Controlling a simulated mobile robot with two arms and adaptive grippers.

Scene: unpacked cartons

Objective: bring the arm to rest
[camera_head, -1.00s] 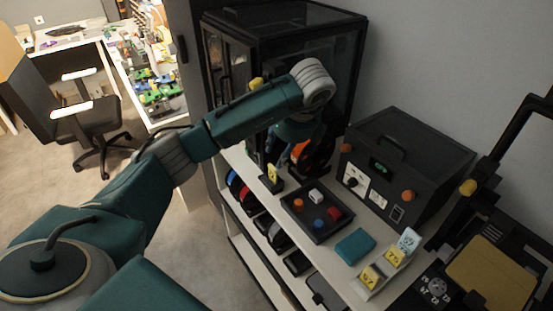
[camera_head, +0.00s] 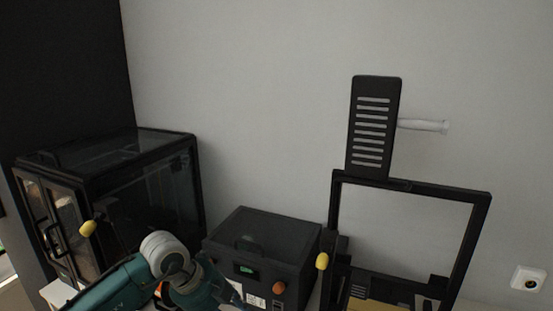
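One of my arms (camera_head: 165,262), green with a pale grey joint, comes in at the bottom left of the head view. It reaches in front of the black glass-sided cabinet and the black control box. Its gripper is hidden below the bottom edge of the picture. My other arm and gripper do not show.
A black glass-sided cabinet (camera_head: 165,180) stands at the left. A black box with a green display (camera_head: 268,245) is in the middle. At the right is a black frame machine (camera_head: 480,225) with a slotted panel (camera_head: 354,150). A wall socket (camera_head: 527,280) is at far right.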

